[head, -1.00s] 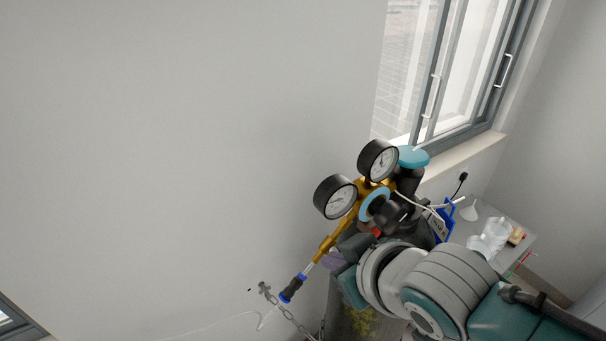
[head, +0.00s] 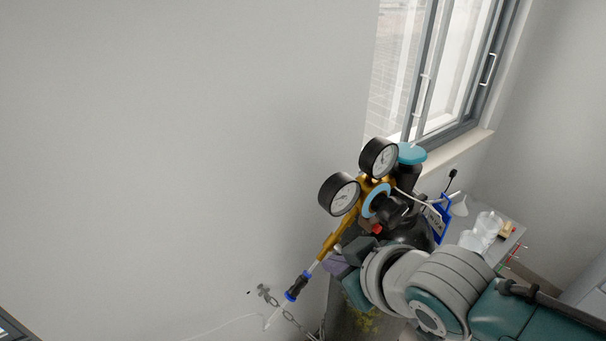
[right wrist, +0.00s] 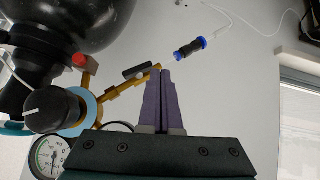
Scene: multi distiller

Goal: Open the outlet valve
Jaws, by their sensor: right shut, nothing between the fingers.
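The brass regulator (head: 335,238) with two round black-rimmed gauges (head: 340,194) sits right of centre in the head view. Its outlet arm runs down-left to a black and blue hose fitting (head: 297,287). In the right wrist view, a small black lever (right wrist: 137,71) sits on the brass outlet arm (right wrist: 120,88); I take it for the outlet valve. My right gripper (right wrist: 160,75) is shut and empty, its purple fingertips right beside the lever and outlet arm. I cannot tell whether they touch. In the head view the right gripper (head: 336,262) is beside the arm, partly hidden.
The regulator is on a dark gas cylinder (right wrist: 70,25), with a chain (head: 292,318) near the wall. A teal valve wheel (head: 411,153) stands behind the gauges. A grey table (head: 508,240) with bottles and a funnel is at right. The wall at left is clear.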

